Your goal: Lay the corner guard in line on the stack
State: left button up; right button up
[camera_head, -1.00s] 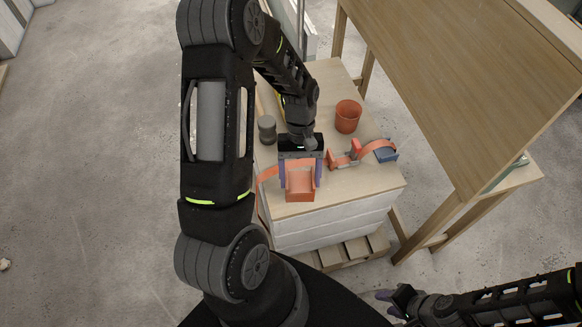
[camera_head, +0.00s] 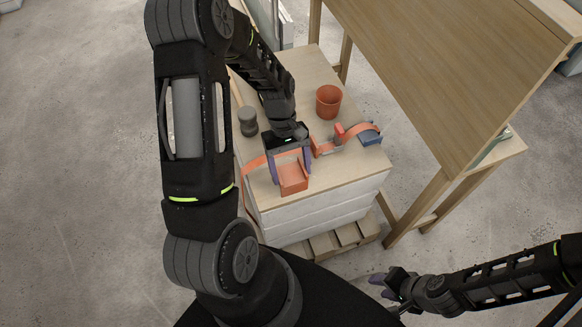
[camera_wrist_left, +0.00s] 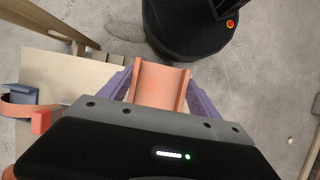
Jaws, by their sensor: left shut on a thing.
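The orange corner guard (camera_head: 293,179) is between the purple fingers of my left gripper (camera_head: 290,168), at the front edge of the stack top (camera_head: 338,169). In the left wrist view the guard (camera_wrist_left: 158,86) shows as a channel with raised sides, the fingers against both sides. My left gripper is shut on it. I cannot tell whether the guard rests on the stack or hangs just above it.
An orange cup (camera_head: 329,101) and a dark grey cylinder (camera_head: 247,121) stand on the stack top. A wooden table (camera_head: 440,75) stands close on the right. The stack sits on a pallet (camera_head: 343,238).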

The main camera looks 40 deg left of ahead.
aim_at(287, 168)
pick_arm(q)
jog(key=shift+f+b, duration=3.95)
jog(key=shift+f, duration=1.6)
jog(key=shift+f, duration=0.25)
jog(key=o, duration=1.5)
jog(key=shift+r, duration=0.1)
jog(key=v, duration=0.7)
jog(key=shift+w+a+r+b, duration=0.1)
jog(key=shift+r+b, duration=0.2)
jog(key=shift+r, duration=0.05)
